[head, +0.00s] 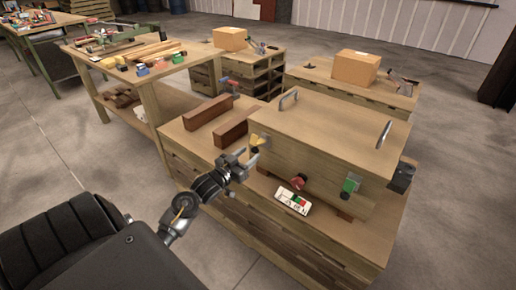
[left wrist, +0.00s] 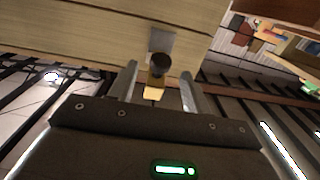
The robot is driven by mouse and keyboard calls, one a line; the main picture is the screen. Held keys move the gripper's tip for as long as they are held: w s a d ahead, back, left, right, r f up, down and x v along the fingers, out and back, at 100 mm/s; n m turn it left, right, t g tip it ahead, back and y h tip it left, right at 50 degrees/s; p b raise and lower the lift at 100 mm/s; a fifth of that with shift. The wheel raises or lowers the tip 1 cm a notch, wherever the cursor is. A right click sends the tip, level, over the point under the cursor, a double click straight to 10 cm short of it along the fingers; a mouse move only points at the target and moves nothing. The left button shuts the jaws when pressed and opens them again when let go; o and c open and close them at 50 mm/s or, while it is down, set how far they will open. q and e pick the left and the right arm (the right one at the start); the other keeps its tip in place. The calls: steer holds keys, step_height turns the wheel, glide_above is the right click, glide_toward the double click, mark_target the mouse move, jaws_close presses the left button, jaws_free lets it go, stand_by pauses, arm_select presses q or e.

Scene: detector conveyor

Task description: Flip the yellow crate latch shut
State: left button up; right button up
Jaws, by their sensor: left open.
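The wooden crate (head: 318,138) stands on a low wooden platform, with its lid down. The yellow latch (head: 256,140) is on the crate's front face near its left end. In the left wrist view the yellow latch (left wrist: 153,93) hangs from a grey plate, with a dark round knob in front of it. My left gripper (head: 245,158) is open just in front of and slightly below the latch. In the left wrist view the latch lies between the two spread fingers, and I cannot tell whether they touch it. My right gripper is not in view.
A red latch (head: 298,182) and a green latch (head: 350,185) sit further right on the crate front. Reddish-brown beams (head: 208,112) lie left of the crate. Two metal handles top the lid.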

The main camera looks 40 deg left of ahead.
mark_target(259, 142)
arm_select(q)
steer(key=w, duration=0.6)
steer(key=shift+w+a, duration=0.1)
jaws_close()
